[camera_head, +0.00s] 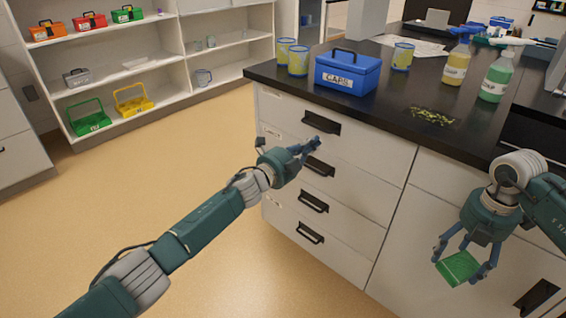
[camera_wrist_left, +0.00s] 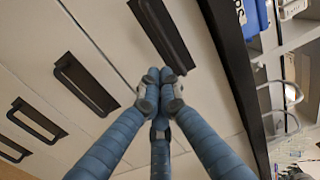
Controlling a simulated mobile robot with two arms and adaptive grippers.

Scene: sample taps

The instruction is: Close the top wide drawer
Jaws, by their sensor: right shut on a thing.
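The top wide drawer (camera_head: 365,140) is the uppermost white front under the black counter, with a dark bar handle (camera_head: 321,122). Its front looks nearly flush with the drawers below; I cannot tell whether a small gap is left. My left gripper (camera_head: 316,145) is in front of the drawer, just below its handle. In the left wrist view its blue fingers (camera_wrist_left: 163,78) are together and empty, with tips close to the drawer face beside the handle (camera_wrist_left: 160,35); contact is unclear. My right gripper (camera_head: 464,262) is shut on a green box (camera_head: 458,268) at the lower right.
The counter (camera_head: 400,103) holds a blue caps box (camera_head: 347,75), yellow cups, a yellow bottle (camera_head: 455,65), a green bottle (camera_head: 496,78) and loose greenish bits (camera_head: 432,117). White shelves (camera_head: 155,60) stand at the back left. The floor at left is clear.

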